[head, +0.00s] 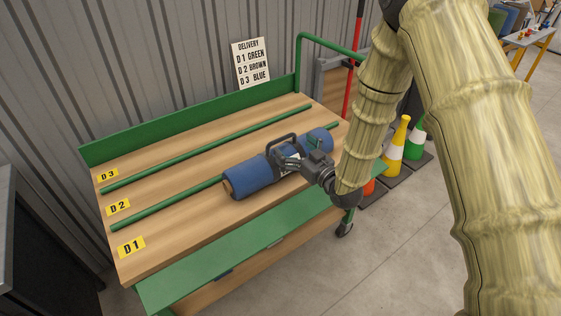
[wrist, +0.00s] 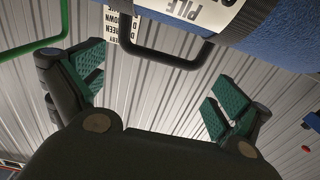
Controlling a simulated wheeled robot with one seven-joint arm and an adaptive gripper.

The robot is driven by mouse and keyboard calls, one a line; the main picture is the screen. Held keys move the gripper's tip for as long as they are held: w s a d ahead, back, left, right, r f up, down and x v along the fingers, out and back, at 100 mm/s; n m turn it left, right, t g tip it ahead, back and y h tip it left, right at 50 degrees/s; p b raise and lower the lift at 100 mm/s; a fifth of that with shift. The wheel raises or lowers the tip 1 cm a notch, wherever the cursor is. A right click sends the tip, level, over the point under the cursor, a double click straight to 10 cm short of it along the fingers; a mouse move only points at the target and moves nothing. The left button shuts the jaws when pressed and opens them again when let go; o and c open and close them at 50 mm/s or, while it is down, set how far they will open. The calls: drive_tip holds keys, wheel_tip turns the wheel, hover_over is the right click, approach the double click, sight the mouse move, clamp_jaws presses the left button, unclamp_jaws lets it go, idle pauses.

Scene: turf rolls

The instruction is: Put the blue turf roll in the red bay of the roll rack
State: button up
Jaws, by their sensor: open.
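The blue turf roll (head: 250,178) lies lengthwise on the wooden cart top, along the green rail between the D1 and D2 lanes. It has a brown core end, a white label and a dark handle (head: 283,141). My gripper (head: 283,162) is in front of the roll and hides its middle. In the wrist view my gripper (wrist: 155,92) is open with nothing between its green finger pads. There the roll (wrist: 270,35) fills the top right and its handle (wrist: 160,55) shows above and between the fingers. I cannot make out a red bay or roll rack.
The cart (head: 185,225) has yellow D1, D2 and D3 tags and green rails (head: 210,147). A delivery sign (head: 251,63) leans against the metal wall, reading D1 green, D2 brown, D3 blue. Cones (head: 397,145) and a red pole (head: 354,60) stand right of the cart.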

sight(283, 139)
drive_tip(key=shift+f+p+x, duration=0.2)
drive_tip(key=shift+p+x, duration=0.25)
drive_tip(key=shift+x, duration=2.6)
drive_tip(key=c, duration=1.7)
drive_tip(key=shift+r, duration=0.1)
drive_tip(key=shift+c, duration=1)
